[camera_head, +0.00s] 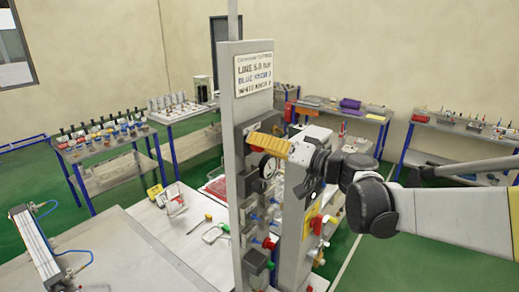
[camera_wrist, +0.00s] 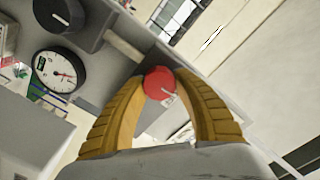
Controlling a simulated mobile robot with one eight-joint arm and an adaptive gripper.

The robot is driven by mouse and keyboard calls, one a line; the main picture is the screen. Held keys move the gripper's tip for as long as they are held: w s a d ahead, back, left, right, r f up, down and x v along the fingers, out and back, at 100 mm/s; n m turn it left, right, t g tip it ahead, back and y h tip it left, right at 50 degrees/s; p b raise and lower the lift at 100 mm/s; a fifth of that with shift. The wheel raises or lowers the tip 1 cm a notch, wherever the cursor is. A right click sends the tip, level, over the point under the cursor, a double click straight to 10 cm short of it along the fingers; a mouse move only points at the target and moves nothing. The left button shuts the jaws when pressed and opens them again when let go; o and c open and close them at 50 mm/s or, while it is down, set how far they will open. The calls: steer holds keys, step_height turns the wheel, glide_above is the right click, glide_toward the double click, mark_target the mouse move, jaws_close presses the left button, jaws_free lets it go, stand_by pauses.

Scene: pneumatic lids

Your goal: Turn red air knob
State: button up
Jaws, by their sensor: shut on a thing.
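The red air knob (camera_wrist: 158,83) is a round red disc with a pale mark near its lower edge. In the wrist view it sits between the two yellow fingertips of my gripper (camera_wrist: 160,88). My gripper is shut on it. In the head view my gripper (camera_head: 254,139) reaches from the right to the upper part of a grey upright panel (camera_head: 238,100). The knob is mostly hidden there behind the fingers, so its turn angle cannot be read in that view.
A round gauge (camera_wrist: 58,70) and a black knob (camera_wrist: 62,12) are close left of my fingers. A sign (camera_head: 253,74) tops the panel. More fittings sit lower, including a red one (camera_head: 270,243). Benches (camera_head: 112,158) stand behind. A pneumatic cylinder (camera_head: 32,243) lies left.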

steer(key=m+b, duration=0.2)
steer(key=m, duration=0.3)
steer(key=shift+w+f+m, duration=0.1)
steer(key=shift+m, duration=0.2)
steer(key=shift+m+b, duration=0.9)
steer(key=shift+m, duration=1.2)
steer(key=o, duration=1.2)
steer(key=v, duration=1.2)
